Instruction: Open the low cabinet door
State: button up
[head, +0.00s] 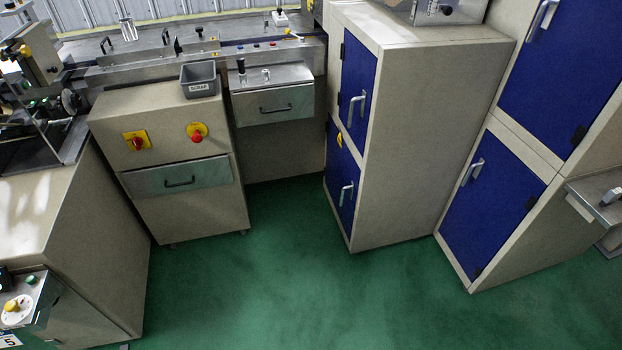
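Two low blue cabinet doors show in the head view, and I cannot tell which one the task means. One low door (334,172) is on the left face of the middle beige cabinet, seen at a steep angle, with a silver handle (346,193) and a yellow sticker near its top. The other low door (492,220) is on the right beige cabinet, with a silver handle (472,172) near its upper left and dark hinges on its right. Both doors look closed. My gripper is not in view.
Upper blue doors (358,95) and (560,75) sit above the low ones. A grey metal shelf (597,190) juts out at the right. A machine cabinet with drawers (178,178) stands left, with a scrap bin (199,80) on top. Green floor (290,270) is clear in front.

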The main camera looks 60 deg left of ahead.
aim_at(342, 173)
jog(key=u, duration=2.1)
jog(key=k, duration=1.1)
jog(key=u, duration=1.35)
jog(key=i, duration=1.6)
jog(key=z, duration=0.8)
jog(key=i, duration=0.55)
jog(key=z, duration=0.45)
